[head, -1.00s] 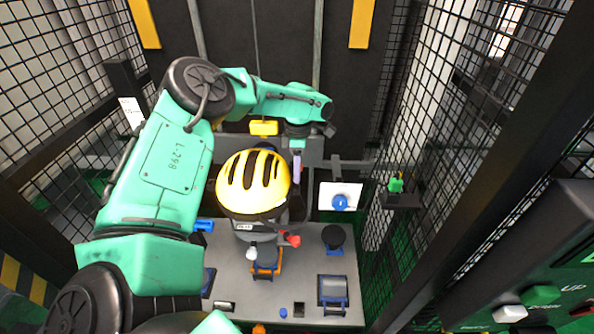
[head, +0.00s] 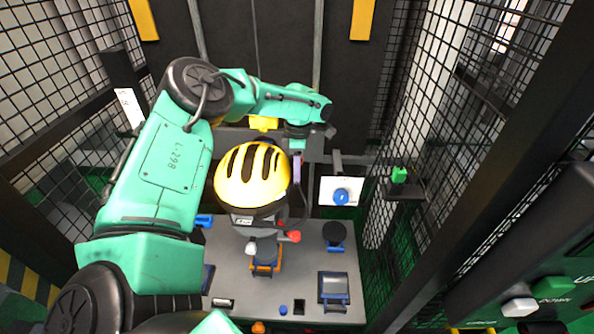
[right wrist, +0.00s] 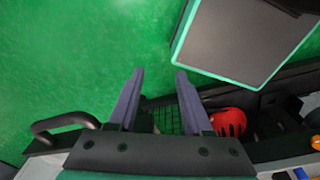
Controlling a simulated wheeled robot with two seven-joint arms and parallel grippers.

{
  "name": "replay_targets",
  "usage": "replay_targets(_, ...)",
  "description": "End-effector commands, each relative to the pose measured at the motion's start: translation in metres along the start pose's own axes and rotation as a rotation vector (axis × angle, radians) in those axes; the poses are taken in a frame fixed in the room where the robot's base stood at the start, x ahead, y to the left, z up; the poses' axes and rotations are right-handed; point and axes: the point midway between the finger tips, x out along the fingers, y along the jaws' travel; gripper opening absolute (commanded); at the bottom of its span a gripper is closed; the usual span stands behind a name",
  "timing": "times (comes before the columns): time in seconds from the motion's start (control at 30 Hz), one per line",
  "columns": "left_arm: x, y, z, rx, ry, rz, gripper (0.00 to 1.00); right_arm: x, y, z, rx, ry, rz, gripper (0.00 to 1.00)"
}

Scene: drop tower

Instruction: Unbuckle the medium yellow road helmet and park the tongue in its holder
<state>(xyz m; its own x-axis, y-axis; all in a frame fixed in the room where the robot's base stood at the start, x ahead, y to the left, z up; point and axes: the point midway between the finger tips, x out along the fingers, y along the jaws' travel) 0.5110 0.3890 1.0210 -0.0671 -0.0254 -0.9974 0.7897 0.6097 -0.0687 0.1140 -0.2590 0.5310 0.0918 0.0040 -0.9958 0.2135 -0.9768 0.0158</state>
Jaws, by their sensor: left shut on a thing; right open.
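The yellow helmet (head: 250,178), with dark vents, sits on a grey headform block (head: 257,217) above the grey plate. My left gripper (head: 297,184) reaches down at the helmet's right edge. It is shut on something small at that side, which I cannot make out. The buckle, its tongue and the strap are hidden or too small to tell. I cannot identify the tongue's holder. My right gripper (right wrist: 158,74) is open and empty in the right wrist view, over a green floor; it does not show in the head view.
The grey plate (head: 232,285) carries a red knob (head: 293,237), a black disc (head: 334,233) and a blue-edged box (head: 333,287). Mesh walls close both sides. A red helmet (right wrist: 228,122) shows in the right wrist view.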

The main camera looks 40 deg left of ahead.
Motion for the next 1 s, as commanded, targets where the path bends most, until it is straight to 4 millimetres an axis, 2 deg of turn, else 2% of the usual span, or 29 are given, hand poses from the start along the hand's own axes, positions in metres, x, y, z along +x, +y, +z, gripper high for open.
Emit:
replay_targets(0.5, 0.005, 0.000, 0.000, 0.000, 0.000, 0.000, 0.07, 0.008, -0.001, 0.001, 0.000, 0.000, 0.000, 0.50)
replay_targets(0.53, 0.004, 0.000, 0.000, 0.000, 0.000, 0.000, 0.41, 0.007, -0.001, 0.001, 0.000, 0.000, 0.000, 0.50)
replay_targets(0.6, 0.003, 0.000, 0.000, 0.000, 0.000, 0.000, 0.68, 0.007, -0.001, 0.001, 0.001, 0.000, 0.000, 0.50)
replay_targets(1.0, -0.002, 0.001, 0.001, 0.000, -0.001, 0.002, 0.69, 0.010, 0.000, 0.001, 0.001, 0.000, 0.000, 0.50)
